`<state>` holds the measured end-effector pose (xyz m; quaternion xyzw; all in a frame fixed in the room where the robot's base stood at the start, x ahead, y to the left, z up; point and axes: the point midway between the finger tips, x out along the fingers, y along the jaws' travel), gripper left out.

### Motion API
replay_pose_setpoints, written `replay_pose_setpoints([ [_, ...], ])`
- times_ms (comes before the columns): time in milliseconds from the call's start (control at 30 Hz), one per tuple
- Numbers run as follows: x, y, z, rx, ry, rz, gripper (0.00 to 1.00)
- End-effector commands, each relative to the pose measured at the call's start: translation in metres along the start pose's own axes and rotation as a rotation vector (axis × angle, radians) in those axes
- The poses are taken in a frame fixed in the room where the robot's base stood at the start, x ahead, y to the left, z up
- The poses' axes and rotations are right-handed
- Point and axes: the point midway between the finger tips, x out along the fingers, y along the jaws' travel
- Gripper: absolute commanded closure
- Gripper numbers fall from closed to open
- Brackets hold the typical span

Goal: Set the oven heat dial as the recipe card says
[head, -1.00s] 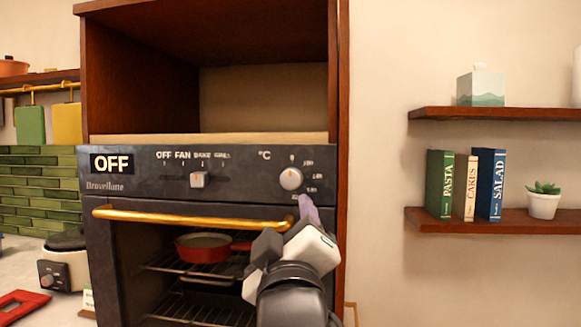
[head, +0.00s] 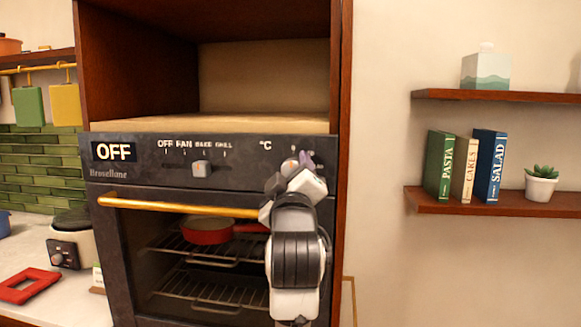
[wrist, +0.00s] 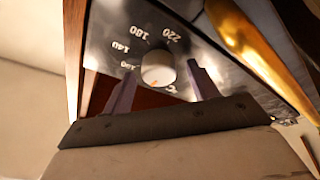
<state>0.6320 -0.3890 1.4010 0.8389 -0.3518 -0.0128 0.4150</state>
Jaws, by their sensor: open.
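The oven's heat dial (wrist: 157,69) is a round white knob. In the wrist view it stands between my two fingers, with figures 100, 140, 180 and 220 around part of it. An orange mark on the knob points toward the bottom of that picture.
The oven display (head: 114,152) reads OFF. A mode slider (head: 201,168) is left of the dial, and a brass handle (head: 180,206) crosses below. A red pan (head: 207,232) is inside the oven. The cabinet's wooden side (head: 341,120) is close on the right.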

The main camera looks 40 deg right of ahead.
Motion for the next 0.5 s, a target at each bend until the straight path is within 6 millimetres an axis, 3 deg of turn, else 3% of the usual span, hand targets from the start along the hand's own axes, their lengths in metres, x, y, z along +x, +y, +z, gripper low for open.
replay_pose_setpoints([
  [300, 0.0021, -0.0005, 0.0001, 0.0, 0.0, 0.0, 0.42],
  [500, 0.002, -0.0004, 0.0, 0.0, 0.0, 0.0, 0.68],
])
